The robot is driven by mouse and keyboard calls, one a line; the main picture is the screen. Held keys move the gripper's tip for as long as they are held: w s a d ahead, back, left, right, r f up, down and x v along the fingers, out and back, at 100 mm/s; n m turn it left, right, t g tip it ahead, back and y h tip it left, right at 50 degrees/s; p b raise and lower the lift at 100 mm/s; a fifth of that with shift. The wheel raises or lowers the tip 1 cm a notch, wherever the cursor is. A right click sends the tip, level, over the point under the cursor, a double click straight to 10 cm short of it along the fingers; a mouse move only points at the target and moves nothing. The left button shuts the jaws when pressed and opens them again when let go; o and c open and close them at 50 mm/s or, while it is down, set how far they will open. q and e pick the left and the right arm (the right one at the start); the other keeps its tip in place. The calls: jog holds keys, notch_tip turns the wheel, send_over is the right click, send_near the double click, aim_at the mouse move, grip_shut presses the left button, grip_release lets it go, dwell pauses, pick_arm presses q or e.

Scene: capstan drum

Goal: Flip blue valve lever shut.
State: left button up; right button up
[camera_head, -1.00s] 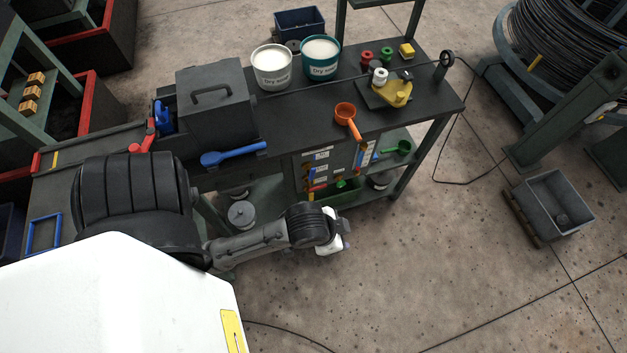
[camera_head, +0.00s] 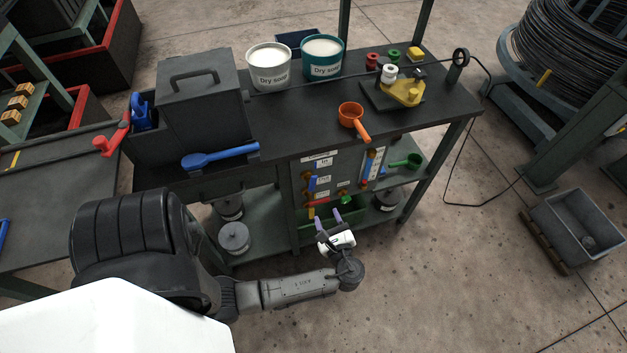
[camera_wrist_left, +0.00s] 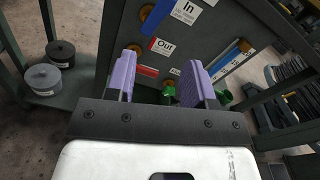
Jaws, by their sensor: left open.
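The blue valve lever (camera_head: 312,184) is on the grey panel (camera_head: 340,180) under the bench top. It hangs roughly downward from a brass-coloured valve beside the "In" label. In the left wrist view the blue lever (camera_wrist_left: 155,17) is at the top, partly cut off by the frame. A red lever (camera_head: 317,203) sits below it, by the "Out" label (camera_wrist_left: 161,46). My left gripper (camera_head: 329,222) is open, with purple fingers pointing up at the lower panel. It is below the blue lever and apart from it. In the wrist view its fingers (camera_wrist_left: 159,68) frame the "Out" area. My right gripper is not in view.
A green valve handle (camera_head: 346,198) is low on the panel, above a green tray. An orange ladle (camera_head: 353,121) overhangs the bench edge above. Lidded grey pots (camera_head: 233,238) stand on the lower shelf at left. Floor in front of the bench is open.

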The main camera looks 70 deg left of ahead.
aim_at(314, 181)
pick_arm(q)
jog(key=a+m, duration=0.1)
jog(key=a, duration=0.3)
jog(key=a+m+b, duration=0.1)
jog(key=a+m, duration=0.1)
jog(key=a, duration=0.3)
jog(key=a+m, duration=0.2)
jog(key=a, duration=0.2)
jog(key=shift+w+a+r, duration=0.35)
jog(key=shift+a+r, duration=0.05)
jog(key=shift+c, duration=0.5)
